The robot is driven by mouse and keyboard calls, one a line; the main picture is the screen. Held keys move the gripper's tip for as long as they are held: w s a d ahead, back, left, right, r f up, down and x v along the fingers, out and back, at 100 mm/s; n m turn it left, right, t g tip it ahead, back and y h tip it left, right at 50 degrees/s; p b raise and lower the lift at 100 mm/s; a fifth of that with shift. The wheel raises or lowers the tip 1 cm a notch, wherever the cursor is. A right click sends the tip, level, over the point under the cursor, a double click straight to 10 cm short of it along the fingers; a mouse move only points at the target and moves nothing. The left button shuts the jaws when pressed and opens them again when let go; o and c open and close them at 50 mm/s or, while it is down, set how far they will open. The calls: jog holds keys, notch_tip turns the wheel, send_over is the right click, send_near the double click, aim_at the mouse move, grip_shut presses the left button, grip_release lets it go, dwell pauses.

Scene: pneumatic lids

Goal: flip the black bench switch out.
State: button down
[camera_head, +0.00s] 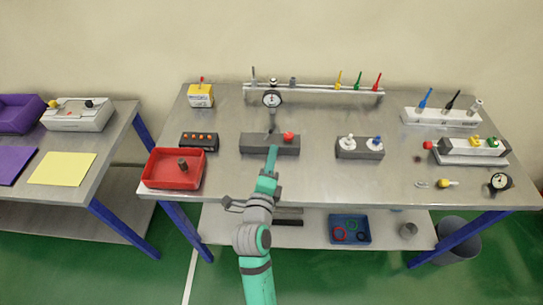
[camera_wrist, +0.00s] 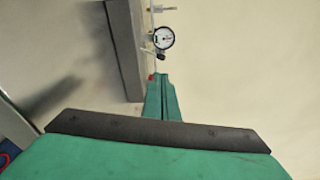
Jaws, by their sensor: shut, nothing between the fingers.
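A dark grey block (camera_head: 254,143) sits mid-bench with a red knob (camera_head: 288,135) at its right end. A thin dark lever (camera_head: 271,128) stands on it left of the red knob; I take this for the black bench switch, though its small size leaves that uncertain. My gripper (camera_head: 273,150) is shut and empty, its tip in front of the block and partly covering it. I cannot tell whether it touches. In the wrist view the shut fingertips (camera_wrist: 161,76) are beside the block (camera_wrist: 125,45), with a bit of red (camera_wrist: 151,77) next to them.
A round gauge (camera_head: 272,99) stands behind the block. A red tray (camera_head: 155,181) and a box of orange buttons (camera_head: 199,142) lie left. A two-knob box (camera_head: 360,147) is right. A white rack (camera_head: 441,118) holds blue, black and grey sticks. Bare bench surrounds the block.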

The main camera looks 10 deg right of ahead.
jog(key=x, duration=0.7)
jog(key=shift+w, duration=0.15)
